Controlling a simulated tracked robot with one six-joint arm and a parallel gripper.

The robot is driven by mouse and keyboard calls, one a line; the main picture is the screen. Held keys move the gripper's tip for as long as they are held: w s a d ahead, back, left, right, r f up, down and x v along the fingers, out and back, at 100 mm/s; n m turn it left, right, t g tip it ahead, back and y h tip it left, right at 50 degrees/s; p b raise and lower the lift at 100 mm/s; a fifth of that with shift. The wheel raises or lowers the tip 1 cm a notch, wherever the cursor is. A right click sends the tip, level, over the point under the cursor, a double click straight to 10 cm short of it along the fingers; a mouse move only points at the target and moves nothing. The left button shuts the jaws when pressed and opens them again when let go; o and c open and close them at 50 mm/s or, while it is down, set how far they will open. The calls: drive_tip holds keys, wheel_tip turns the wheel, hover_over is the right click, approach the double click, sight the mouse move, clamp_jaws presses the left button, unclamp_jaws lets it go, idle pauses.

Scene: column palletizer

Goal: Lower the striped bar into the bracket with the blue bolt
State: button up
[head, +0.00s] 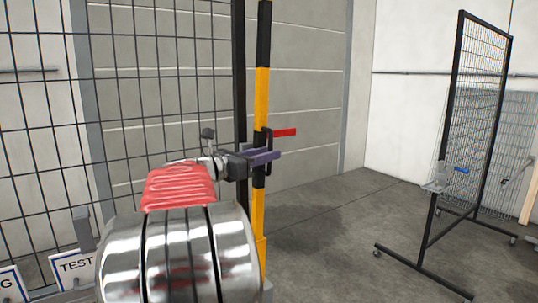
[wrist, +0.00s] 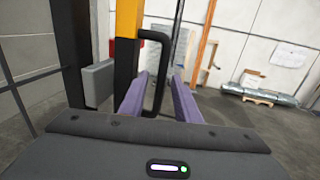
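The striped bar (head: 262,95) stands upright in black and yellow bands beside a dark fence post. It also shows in the wrist view (wrist: 127,60). A black loop handle (wrist: 157,85) sticks out from its side. My gripper (head: 272,155) is at handle height, its purple fingers (wrist: 157,80) on either side of the handle. Gaps show between handle and fingers, so it looks open around the handle, not clamped. A grey bracket (head: 437,184) with a blue bolt (head: 461,170) sits on the separate mesh panel at the right. The bracket's inside is too small to make out.
A red piece (head: 285,132) sticks out just right of the bar. A mesh fence (head: 165,100) stands close on the left. The wheeled mesh panel (head: 482,75) has feet reaching across the floor. The floor (head: 340,225) between bar and panel is clear.

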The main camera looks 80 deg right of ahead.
drive_tip(key=shift+x, duration=0.9)
clamp_jaws()
drive_tip(key=shift+a, duration=0.15)
